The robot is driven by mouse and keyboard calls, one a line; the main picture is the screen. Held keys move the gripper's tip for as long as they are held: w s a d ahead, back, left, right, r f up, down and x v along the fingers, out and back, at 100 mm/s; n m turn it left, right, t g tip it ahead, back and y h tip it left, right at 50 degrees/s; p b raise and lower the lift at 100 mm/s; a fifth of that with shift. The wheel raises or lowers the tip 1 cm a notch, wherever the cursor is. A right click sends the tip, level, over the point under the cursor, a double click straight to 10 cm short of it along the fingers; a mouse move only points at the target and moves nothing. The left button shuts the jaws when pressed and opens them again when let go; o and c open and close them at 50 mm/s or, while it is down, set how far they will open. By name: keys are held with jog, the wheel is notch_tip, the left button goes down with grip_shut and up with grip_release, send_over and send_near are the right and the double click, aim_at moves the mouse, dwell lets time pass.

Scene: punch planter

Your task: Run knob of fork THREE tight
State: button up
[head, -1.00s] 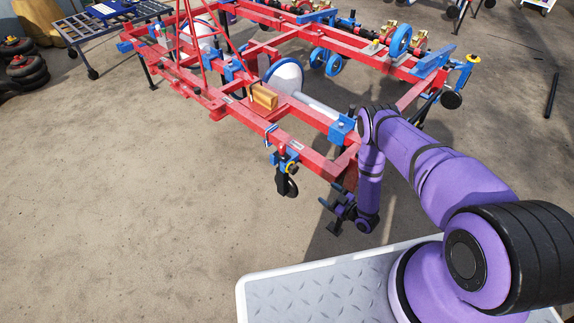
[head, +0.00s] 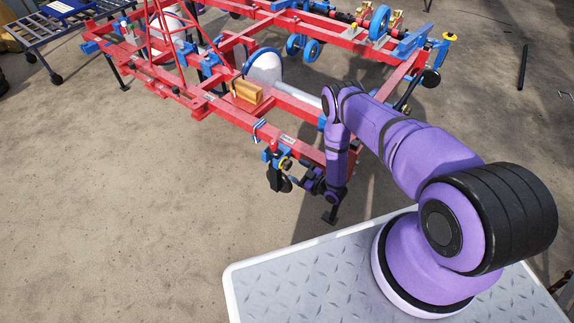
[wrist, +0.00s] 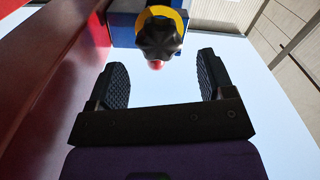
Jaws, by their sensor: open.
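A black lobed knob (wrist: 160,38) with a yellow ring behind it sits on a blue bracket (wrist: 122,30) in the wrist view. A small red tip shows just below the knob. My gripper (wrist: 163,64) is open, its two dark ridged fingers apart on either side below the knob, not closed on it. In the head view the blue fork clamp (head: 270,156) with a yellow ring hangs at the near end of the red frame, with a dark wheel under it. My gripper (head: 303,180) is close beside it on the right. No fork number is readable.
The red planter frame (head: 305,146) runs just above my gripper; a red beam (wrist: 50,70) fills the left of the wrist view. Bare ground lies to the left.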

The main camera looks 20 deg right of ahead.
aim_at(289, 166)
jog(key=shift+x, duration=2.7)
jog(key=c, duration=0.9)
